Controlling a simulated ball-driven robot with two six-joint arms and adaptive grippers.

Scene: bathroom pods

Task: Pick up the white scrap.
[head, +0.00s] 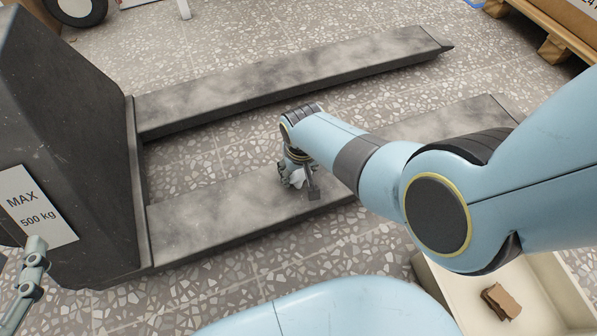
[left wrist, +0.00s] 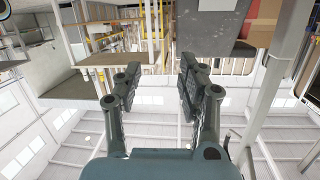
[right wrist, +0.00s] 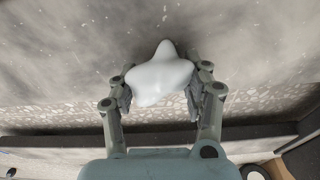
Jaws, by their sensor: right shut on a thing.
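The white scrap (right wrist: 160,76) is a pale, lumpy, star-like piece between the fingers of my right gripper (right wrist: 160,85) in the right wrist view. The right gripper is shut on it. In the head view my right gripper (head: 298,182) points down at the near fork of a pallet truck, and the scrap is mostly hidden by the fingers there. I cannot tell whether the scrap touches the fork. My left gripper (left wrist: 158,75) is open and empty in the left wrist view, its fingers well apart. A part of it shows at the lower left of the head view.
The pallet truck's near fork (head: 215,215) and far fork (head: 290,75) run across the speckled floor (head: 190,160). Its dark body (head: 70,130) stands at left with a "MAX 500 kg" label. A cream bin (head: 545,285) with a brown scrap (head: 502,301) is at lower right.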

